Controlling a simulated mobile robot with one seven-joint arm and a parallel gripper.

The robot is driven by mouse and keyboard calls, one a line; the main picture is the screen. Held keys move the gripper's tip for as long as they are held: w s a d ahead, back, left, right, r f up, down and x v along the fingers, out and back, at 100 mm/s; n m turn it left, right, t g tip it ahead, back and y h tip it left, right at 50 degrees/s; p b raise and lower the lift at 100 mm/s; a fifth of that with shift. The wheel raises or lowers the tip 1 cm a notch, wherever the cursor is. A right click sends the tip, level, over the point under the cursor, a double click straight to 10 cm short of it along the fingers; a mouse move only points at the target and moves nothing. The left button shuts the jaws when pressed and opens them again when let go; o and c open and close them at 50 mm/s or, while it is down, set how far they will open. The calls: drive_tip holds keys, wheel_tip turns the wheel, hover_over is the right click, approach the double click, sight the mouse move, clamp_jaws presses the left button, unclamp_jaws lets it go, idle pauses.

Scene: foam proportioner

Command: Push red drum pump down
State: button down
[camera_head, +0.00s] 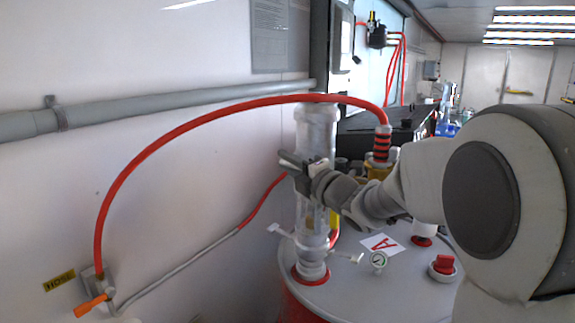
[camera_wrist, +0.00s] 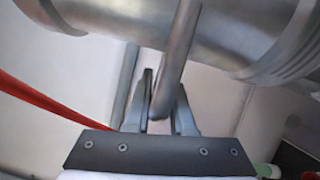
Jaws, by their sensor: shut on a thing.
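The drum pump is a pale grey upright cylinder (camera_head: 317,130) standing on the lid of the red drum (camera_head: 303,303), with a red collar at its foot. My gripper (camera_head: 303,167) is at the pump's upper part in the head view, covering some of it. In the wrist view the pump body (camera_wrist: 120,20) crosses the top, and a grey bar-like handle (camera_wrist: 178,50) runs down from it. My gripper (camera_wrist: 165,90) is shut on this handle, with one finger on each side. The handle's far end is partly hidden in the head view.
A red hose (camera_head: 190,125) arches from a wall fitting (camera_head: 95,285) over the pump to a red-and-black coupling (camera_head: 382,143). A wall with a grey pipe (camera_head: 180,100) is close on the left.

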drive_tip(key=shift+f+b, duration=2.75)
drive_tip(key=c, duration=0.9)
unclamp_jaws()
drive_tip(key=shift+o, duration=0.2)
drive_tip(key=shift+s+d, duration=0.1)
drive_tip(key=shift+s, duration=0.05)
drive_tip(key=v, duration=1.7)
drive_tip(key=shift+b, duration=0.4)
